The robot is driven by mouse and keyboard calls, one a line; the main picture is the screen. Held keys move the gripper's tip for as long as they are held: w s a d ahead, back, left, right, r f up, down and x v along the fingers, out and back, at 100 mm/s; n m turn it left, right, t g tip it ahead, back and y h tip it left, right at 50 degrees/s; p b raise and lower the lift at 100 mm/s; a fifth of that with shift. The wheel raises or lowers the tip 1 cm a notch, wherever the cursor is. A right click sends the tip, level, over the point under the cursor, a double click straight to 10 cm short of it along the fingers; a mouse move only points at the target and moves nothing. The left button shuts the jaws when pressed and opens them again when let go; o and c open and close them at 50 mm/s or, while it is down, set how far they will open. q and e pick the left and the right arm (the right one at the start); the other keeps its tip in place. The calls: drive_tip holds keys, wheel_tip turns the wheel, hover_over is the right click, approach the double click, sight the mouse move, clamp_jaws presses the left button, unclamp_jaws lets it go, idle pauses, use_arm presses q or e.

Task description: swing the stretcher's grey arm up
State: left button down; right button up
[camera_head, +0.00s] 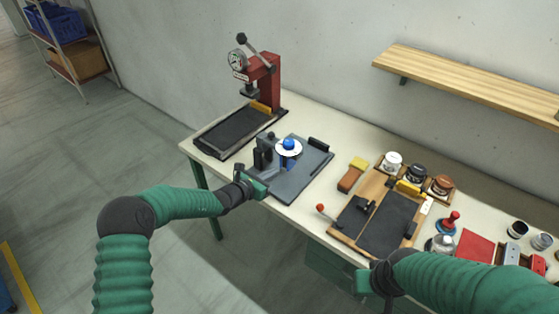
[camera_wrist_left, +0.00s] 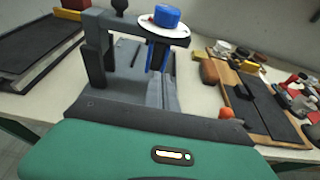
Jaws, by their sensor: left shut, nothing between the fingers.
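The stretcher (camera_head: 302,183) is a dark grey plate with a grey post, standing on the table's left half. Its grey arm (camera_wrist_left: 122,24) runs roughly level from the post to a white disc (camera_wrist_left: 160,29) with a blue knob (camera_wrist_left: 167,15) on top; a blue part hangs below the disc. The disc also shows in the head view (camera_head: 288,152). My left gripper (camera_head: 262,188) is shut and empty at the plate's near left edge, below the arm; I cannot tell if it touches the plate. My right gripper (camera_head: 366,284) is by the table's front edge, its fingers unclear.
A red press (camera_head: 265,82) with a gauge and a black pad stands behind left. A wooden tray (camera_head: 345,243) with dark pads, a red-knobbed lever and several jars lies to the right. A brush (camera_head: 351,178) lies between. A wooden shelf (camera_head: 465,80) hangs on the wall.

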sight(279, 149)
use_arm(q)
drive_tip(key=w+d+r+p, duration=0.2)
drive_tip(key=w+r, duration=0.1)
drive_tip(key=shift+d+p, duration=0.3)
drive_tip(key=shift+w+f, duration=0.1)
